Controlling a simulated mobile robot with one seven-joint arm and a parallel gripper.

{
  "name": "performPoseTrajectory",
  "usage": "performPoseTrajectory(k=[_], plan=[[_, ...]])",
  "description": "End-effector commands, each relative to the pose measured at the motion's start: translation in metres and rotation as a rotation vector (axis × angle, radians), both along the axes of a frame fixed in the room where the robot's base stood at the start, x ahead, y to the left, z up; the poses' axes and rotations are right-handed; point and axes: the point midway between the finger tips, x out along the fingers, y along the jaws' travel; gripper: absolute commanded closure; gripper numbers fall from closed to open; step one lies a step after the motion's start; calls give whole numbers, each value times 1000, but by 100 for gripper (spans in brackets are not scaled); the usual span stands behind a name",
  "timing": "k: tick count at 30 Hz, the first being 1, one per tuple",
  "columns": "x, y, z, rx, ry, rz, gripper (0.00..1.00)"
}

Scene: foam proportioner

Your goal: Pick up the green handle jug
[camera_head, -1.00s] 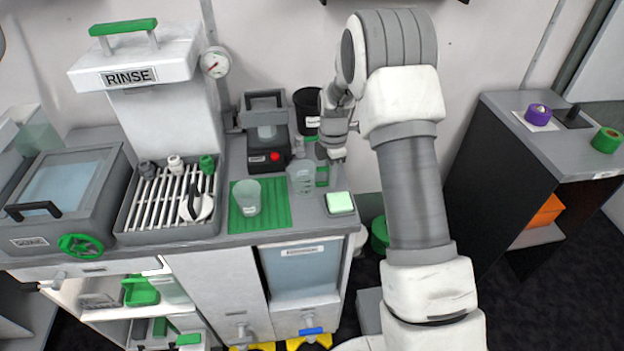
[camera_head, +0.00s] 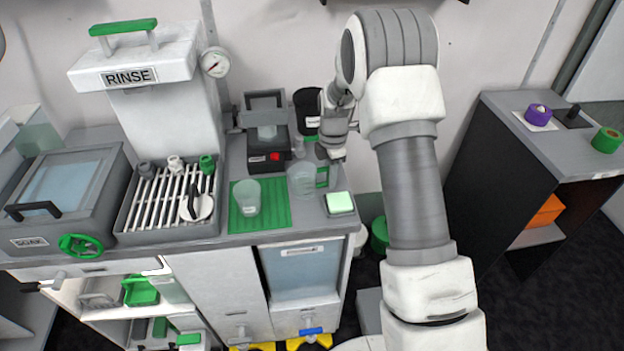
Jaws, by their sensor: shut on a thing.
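The jug (camera_head: 301,181) is clear and stands near the right end of the grey counter, just right of the green mat. Its green handle (camera_head: 322,177) is on its right side. My gripper (camera_head: 330,168) comes down from above right and is shut on the jug at its handle side. The fingertips are small and partly hidden, so the exact contact cannot be seen. I cannot tell whether the jug's base touches the counter.
A clear cup (camera_head: 247,197) stands on the green ribbed mat (camera_head: 276,212). Behind are a black machine with a red button (camera_head: 268,150) and a black container (camera_head: 307,108). A drying rack (camera_head: 160,205) is at left.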

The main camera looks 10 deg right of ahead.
Motion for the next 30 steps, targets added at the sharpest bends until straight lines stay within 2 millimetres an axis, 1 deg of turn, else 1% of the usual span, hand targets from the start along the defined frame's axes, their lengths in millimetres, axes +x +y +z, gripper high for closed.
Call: performPoseTrajectory(k=[20, 26, 30], plan=[[0, 0, 3, 0, -1, 0, 100], [1, 0, 12, 0, -2, 0, 100], [1, 0, 23, 1, -3, -2, 100]])
